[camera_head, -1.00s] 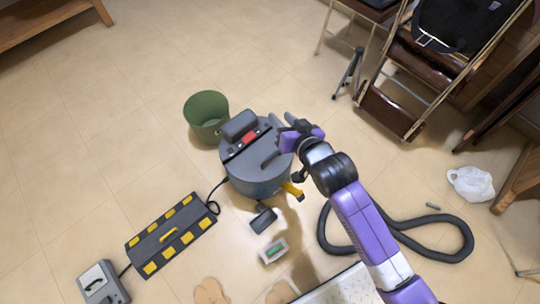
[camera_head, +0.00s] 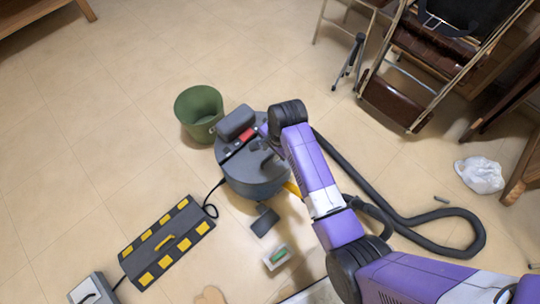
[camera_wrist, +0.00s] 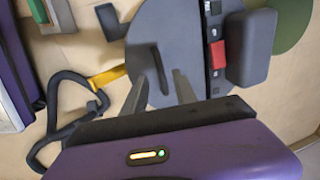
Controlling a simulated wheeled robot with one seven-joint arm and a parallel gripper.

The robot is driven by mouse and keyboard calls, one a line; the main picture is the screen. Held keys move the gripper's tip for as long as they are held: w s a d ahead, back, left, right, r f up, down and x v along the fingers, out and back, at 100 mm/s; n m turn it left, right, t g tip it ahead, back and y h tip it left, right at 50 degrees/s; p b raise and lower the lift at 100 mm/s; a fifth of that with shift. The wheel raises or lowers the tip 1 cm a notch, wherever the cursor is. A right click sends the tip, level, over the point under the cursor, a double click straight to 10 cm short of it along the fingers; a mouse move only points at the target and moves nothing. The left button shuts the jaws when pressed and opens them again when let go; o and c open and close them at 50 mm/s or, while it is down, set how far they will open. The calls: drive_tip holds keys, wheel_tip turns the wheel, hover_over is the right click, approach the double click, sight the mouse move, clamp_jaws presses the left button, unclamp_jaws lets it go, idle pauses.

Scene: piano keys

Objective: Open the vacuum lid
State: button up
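The vacuum (camera_head: 258,182) is a round blue-grey canister with a grey lid (camera_head: 232,162), which looks closed. A red switch (camera_head: 246,134) and a dark raised block (camera_head: 235,122) sit on the lid; the switch (camera_wrist: 217,54) and block (camera_wrist: 250,47) also show in the wrist view. My gripper (camera_wrist: 160,90) is over the lid, its two fingers apart and pointing at it. A dark raised ridge on the lid (camera_wrist: 161,70) shows between the fingertips; I cannot tell whether they touch it. In the head view my arm hides most of the gripper.
A green bin (camera_head: 200,112) stands close behind the vacuum. A black hose (camera_head: 440,214) loops on the floor at right. A black-and-yellow box (camera_head: 165,242) lies at left. Small items, including a green-and-white one (camera_head: 277,257), lie in front. A folding chair (camera_head: 395,100) stands back right.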

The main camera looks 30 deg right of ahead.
sight(269, 158)
drive_tip(key=shift+w+a+f+b, duration=0.15)
drive_tip(key=shift+f+b, duration=0.15)
drive_tip(key=shift+f, duration=0.45)
drive_tip(key=shift+w+d+f+b, duration=0.15)
drive_tip(key=shift+f+b, duration=0.1)
drive_tip(key=shift+f, duration=0.55)
drive_tip(key=shift+w+a+f+b, duration=0.15)
drive_tip(key=shift+f+b, duration=0.15)
drive_tip(key=shift+f, duration=0.45)
clamp_jaws()
